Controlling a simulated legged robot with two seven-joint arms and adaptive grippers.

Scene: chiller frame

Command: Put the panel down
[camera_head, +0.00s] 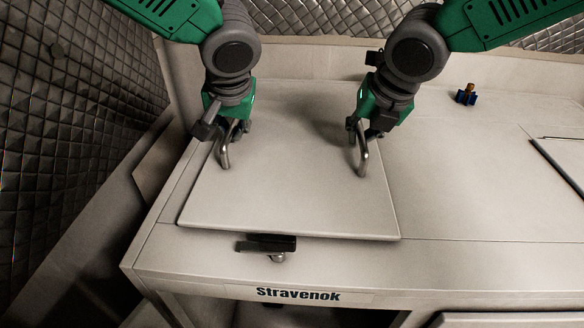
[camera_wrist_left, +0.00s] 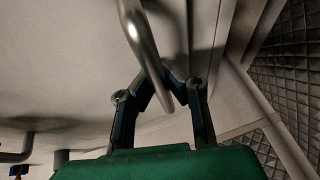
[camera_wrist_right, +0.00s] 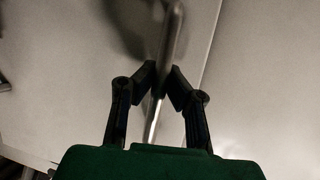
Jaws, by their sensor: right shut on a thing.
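The panel (camera_head: 285,195) is a pale flat plate with two metal bar handles, lying about level over the left part of the bench top. I cannot tell whether its underside touches the bench. My left gripper (camera_head: 230,137) has its fingers around the left handle (camera_head: 225,155); in the left wrist view the fingers (camera_wrist_left: 160,82) close in on both sides of the bar. My right gripper (camera_head: 363,130) is shut on the right handle (camera_head: 363,160); the bar also shows between the fingers in the right wrist view (camera_wrist_right: 164,82).
A dark latch (camera_head: 270,243) sits just before the panel's front edge, above the Stravenok label (camera_head: 298,294). A dark-edged opening (camera_head: 560,165) lies at far right.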

